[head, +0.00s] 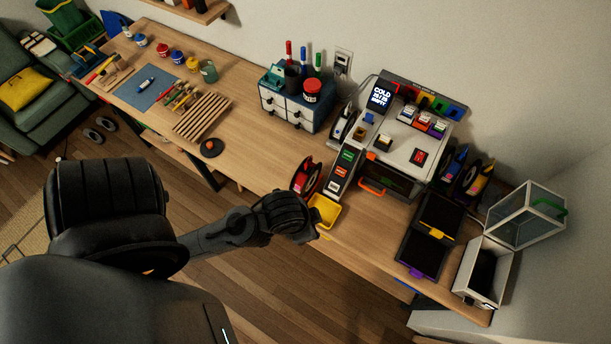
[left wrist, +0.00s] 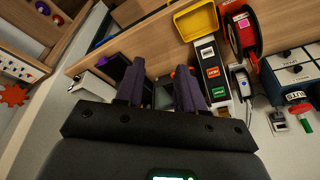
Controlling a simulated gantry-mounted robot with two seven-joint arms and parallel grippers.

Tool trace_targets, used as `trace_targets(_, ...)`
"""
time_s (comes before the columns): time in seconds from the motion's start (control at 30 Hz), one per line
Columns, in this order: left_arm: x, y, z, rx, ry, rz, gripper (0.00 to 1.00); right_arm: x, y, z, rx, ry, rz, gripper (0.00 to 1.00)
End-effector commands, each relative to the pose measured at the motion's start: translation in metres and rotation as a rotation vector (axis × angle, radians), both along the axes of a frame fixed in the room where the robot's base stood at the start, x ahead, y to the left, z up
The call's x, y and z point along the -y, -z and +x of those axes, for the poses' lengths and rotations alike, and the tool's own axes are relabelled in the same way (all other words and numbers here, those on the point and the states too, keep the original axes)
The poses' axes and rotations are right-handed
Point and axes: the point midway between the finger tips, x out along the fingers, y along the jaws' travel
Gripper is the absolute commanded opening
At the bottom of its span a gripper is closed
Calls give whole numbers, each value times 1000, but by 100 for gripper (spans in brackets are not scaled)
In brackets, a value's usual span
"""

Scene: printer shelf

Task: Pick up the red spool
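The red spool (head: 306,176) stands upright near the front edge of the workbench, left of the printer's button panel. It also shows in the left wrist view (left wrist: 243,32), at the upper right, beside a yellow bin (left wrist: 195,20). My left gripper (left wrist: 160,75) is open, with two dark fingers apart and nothing seen between them. In the head view its wrist is just below the yellow bin (head: 324,212) and the red spool, apart from the spool; its fingers are mostly hidden there. My right gripper is in neither view.
The printer (head: 400,140) stands right of the spool, with blue and yellow spools (head: 472,180) beyond it. A drawer box (head: 295,105) stands behind. Black trays (head: 428,235) and a white open box (head: 482,270) lie to the right. Bare bench (head: 250,150) lies left of the spool.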

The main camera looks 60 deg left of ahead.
Motion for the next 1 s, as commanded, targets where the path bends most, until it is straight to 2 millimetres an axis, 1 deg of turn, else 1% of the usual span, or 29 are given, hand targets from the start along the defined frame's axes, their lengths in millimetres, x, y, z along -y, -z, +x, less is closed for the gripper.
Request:
trace_targets(0.2,2,0,0,0,-6,-8,38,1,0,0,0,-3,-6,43)
trace_targets(0.23,2,0,0,0,-6,-8,40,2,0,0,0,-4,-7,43)
trace_targets(0.53,1,0,0,-1,-4,-7,85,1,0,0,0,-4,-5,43)
trace_targets(0.83,-1,0,0,3,6,4,85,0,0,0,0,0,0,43)
trace_targets(0.93,1,-2,8,45,10,-4,85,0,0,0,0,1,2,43)
trace_targets(1.0,3,-5,18,104,13,-13,85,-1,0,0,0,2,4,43)
